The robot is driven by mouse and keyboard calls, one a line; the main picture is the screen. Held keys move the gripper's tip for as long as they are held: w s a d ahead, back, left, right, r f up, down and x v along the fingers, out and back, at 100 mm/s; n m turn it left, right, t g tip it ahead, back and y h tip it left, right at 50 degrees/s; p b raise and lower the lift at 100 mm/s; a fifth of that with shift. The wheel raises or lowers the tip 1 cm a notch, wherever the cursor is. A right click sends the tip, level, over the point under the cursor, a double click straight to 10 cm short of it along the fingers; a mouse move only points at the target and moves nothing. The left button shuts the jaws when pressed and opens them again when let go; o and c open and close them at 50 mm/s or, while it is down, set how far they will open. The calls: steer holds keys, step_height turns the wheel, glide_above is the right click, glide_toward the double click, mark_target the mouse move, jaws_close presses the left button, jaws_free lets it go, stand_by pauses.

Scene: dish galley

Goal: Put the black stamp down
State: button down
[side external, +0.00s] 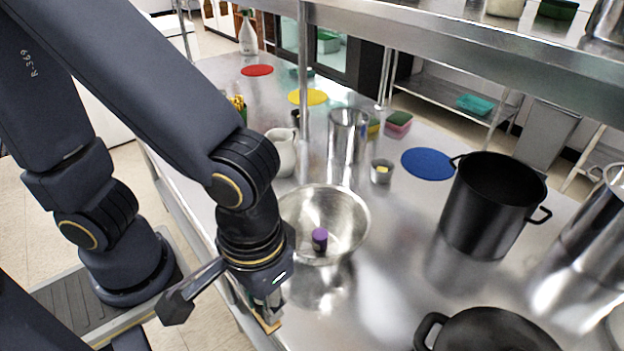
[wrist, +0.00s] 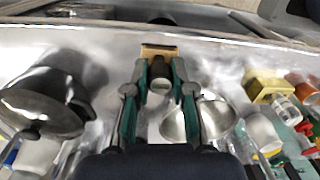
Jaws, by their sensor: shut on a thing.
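The black stamp has a dark handle and a tan wooden base. In the wrist view the stamp (wrist: 159,51) sits between the two fingertips of my gripper (wrist: 160,82), which is shut on its handle. In the side view my gripper (side external: 268,303) points down near the counter's front edge, in front of the steel bowl. Only the tan base of the stamp (side external: 269,326) shows below the fingers there. I cannot tell whether the base touches the counter (side external: 385,300).
A steel bowl (side external: 352,214) holds a purple-topped dark item (side external: 319,238). A black pot (side external: 478,215) and a black pan (side external: 490,333) stand to the right. A white jug (side external: 283,150), steel canister (side external: 347,140) and blue disc (side external: 428,164) are farther back. Bare counter lies between bowl and pan.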

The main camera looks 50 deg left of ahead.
steer(key=shift+s+a+r+n, duration=0.3)
steer(key=shift+s+a, duration=0.05)
steer(key=shift+s, duration=0.05)
steer(key=w+a+r+n, duration=0.1)
steer(key=w+a+n, duration=0.35)
steer(key=w, duration=0.25)
steer(key=w+a+n, duration=0.4)
steer(key=w+n, duration=0.2)
steer(key=w, duration=0.2)
steer(key=w+a+f+n, duration=0.15)
steer(key=a+n, duration=0.25)
steer(key=a, duration=0.4)
steer(key=w+a+r+n, duration=0.1)
steer(key=w+a+n, duration=0.2)
steer(key=a, duration=0.6)
steer(key=w+f, duration=0.3)
steer(key=w, duration=0.1)
steer(key=w+a+f, duration=0.1)
steer(key=w+f, duration=0.2)
steer(key=w, duration=0.1)
steer(key=w+f, duration=0.3)
steer(key=w, duration=0.1)
steer(key=shift+a+f, duration=0.1)
steer(key=shift+a, duration=0.2)
steer(key=shift+w+f, duration=0.4)
steer(key=shift+f, duration=0.05)
steer(key=shift+w+f, duration=0.1)
steer(key=shift+f, duration=1.55)
